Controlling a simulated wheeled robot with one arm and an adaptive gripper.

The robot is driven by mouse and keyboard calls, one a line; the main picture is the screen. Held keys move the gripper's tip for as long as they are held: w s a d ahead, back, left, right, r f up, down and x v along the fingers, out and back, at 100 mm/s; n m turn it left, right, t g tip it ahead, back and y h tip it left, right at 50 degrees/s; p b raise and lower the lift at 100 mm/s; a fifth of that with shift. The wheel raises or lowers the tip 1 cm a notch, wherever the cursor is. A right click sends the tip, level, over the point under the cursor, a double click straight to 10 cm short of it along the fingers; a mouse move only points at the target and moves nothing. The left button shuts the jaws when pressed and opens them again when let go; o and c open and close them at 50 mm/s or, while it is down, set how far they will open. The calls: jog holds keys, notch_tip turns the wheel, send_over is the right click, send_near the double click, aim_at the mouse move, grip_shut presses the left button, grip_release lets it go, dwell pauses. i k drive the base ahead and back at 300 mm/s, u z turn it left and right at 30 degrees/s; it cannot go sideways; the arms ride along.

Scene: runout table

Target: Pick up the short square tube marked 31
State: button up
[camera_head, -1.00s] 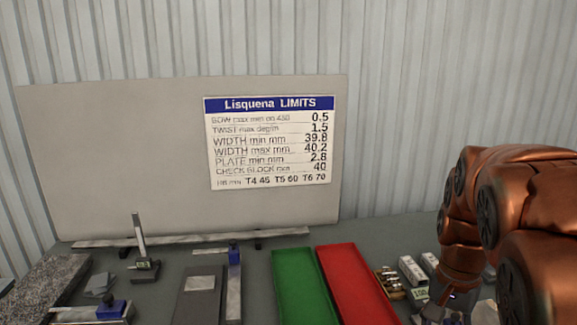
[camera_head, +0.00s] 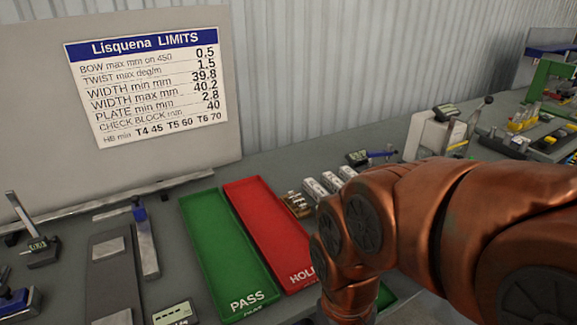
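Several short pale silver blocks, which look like square tube pieces (camera_head: 316,190), lie side by side just right of the red tray, partly behind my arm. I cannot read a number 31 on any of them, so I cannot tell which is the marked one. My copper-coloured arm crosses the right half of the view and bends down at the bottom centre. My gripper is out of sight below the arm.
The green PASS tray (camera_head: 199,215) and red HOLD tray (camera_head: 242,200) show empty floors. A wooden holder (camera_head: 296,204) stands beside the red tray. Gauges and a dark plate (camera_head: 109,270) are on the left. A limits sign (camera_head: 147,85) hangs behind. A white device (camera_head: 432,135) stands at right.

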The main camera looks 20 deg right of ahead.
aim_at(313, 188)
jog(key=z, duration=0.05)
jog(key=k, duration=0.5)
jog(key=z, duration=0.6)
jog(key=i, duration=0.45)
jog(key=z, duration=1.55)
jog(key=i, duration=0.95)
jog(key=u, duration=3.4)
